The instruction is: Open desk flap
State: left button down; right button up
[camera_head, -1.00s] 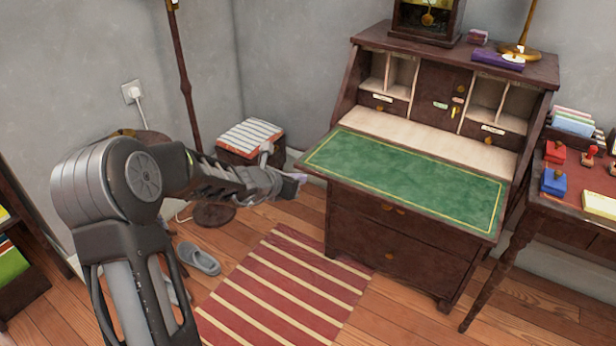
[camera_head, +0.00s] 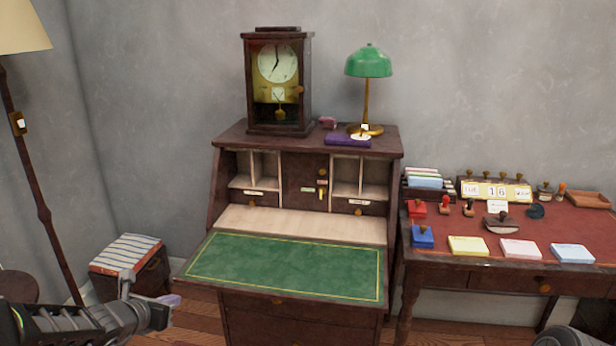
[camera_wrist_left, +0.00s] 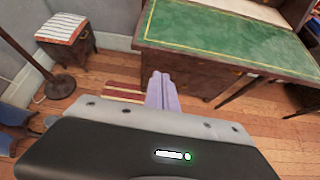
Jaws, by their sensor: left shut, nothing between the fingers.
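The desk (camera_head: 305,190) stands against the wall in the head view. Its flap (camera_head: 285,266), with a green top and a gold border line, is down and lies about level. It also shows in the left wrist view (camera_wrist_left: 220,40). Behind it the compartments and small drawers are exposed. My left gripper (camera_head: 172,301) is at the lower left, beside the flap's left front corner and apart from it. In the left wrist view its pale fingers (camera_wrist_left: 162,92) are together and empty, in front of the flap's near edge.
A clock (camera_head: 278,82) and a green lamp (camera_head: 368,64) stand on the desk. A side table (camera_head: 470,297) with stamps and note pads is close on the right. A small cabinet (camera_head: 152,276) and a floor lamp (camera_head: 42,210) are at the left.

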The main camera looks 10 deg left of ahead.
pick_arm(q)
jog(key=s+d+f+m+g+p, duration=0.25)
jog(key=s+d+f+m, duration=0.3)
jog(key=f+m, duration=0.35)
jog(key=s+d+f+m+g+p, duration=0.1)
jog(key=s+d+f+m+g, duration=0.3)
jog(key=s+f+m, duration=0.4)
jog(key=s+d+f+m+g+h+p, duration=0.1)
jog(key=s+d+f+m+g+p, duration=0.1)
jog(key=s+d+m, duration=0.6)
jog(key=s+d+f+m+g+h+p, duration=0.1)
jog(key=s+d+m+p, duration=0.4)
jog(key=s+d, duration=0.5)
jog(key=d+m+g+h, duration=0.1)
jog(key=d+m, duration=0.1)
jog(key=d, duration=0.2)
jog(key=shift+d+f+m+h, duration=0.25)
jog(key=shift+f+m+h, duration=0.05)
jog(key=shift+f+m, duration=0.1)
